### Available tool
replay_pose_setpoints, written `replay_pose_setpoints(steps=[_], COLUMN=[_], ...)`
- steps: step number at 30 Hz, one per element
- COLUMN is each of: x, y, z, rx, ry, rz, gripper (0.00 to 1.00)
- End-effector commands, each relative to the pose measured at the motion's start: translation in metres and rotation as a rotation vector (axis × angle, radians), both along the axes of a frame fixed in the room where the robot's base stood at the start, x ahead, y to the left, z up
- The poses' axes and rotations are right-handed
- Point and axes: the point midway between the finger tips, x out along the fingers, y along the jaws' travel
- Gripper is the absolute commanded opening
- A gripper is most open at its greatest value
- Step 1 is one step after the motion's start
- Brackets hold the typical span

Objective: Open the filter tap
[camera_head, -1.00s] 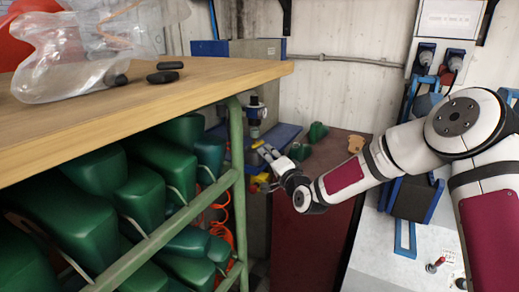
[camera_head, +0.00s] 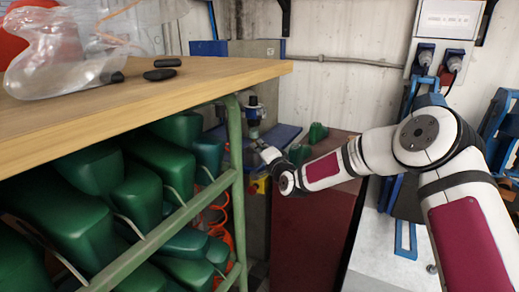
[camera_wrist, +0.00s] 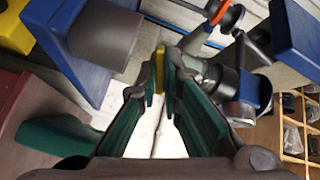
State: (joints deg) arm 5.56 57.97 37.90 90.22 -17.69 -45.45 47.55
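The filter unit (camera_head: 255,112), with a blue ring, hangs by the wall behind the green shelf post in the head view. It shows right of the fingers in the wrist view (camera_wrist: 243,88). A narrow yellow piece, seemingly the tap lever (camera_wrist: 160,70), lies between my green-padded fingertips in the wrist view. My gripper (camera_head: 258,147) reaches in just below the filter in the head view. Its pads converge at the tips and appear to touch the yellow piece on both sides. The lever's joint with the filter is hidden.
A wooden-topped table (camera_head: 170,95) with a green frame and several green shoe lasts (camera_head: 140,190) stands close left of my gripper. A dark red cabinet (camera_head: 310,235) stands below my arm. An orange hose (camera_head: 222,210) hangs below the filter. A blue block (camera_wrist: 75,40) is near the fingers.

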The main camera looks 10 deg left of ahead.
Motion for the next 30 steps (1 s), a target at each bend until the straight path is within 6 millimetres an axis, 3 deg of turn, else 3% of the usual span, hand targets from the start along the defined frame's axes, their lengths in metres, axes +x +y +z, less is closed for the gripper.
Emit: replay_pose_setpoints(steps=[14, 30], x=[-0.0001, 0.0003], y=[0.0005, 0.0005], z=[-0.001, -0.0033], rx=[-0.051, -0.428], ry=[-0.031, -0.262], rz=[0.001, 0.002], gripper=[0.0, 0.0])
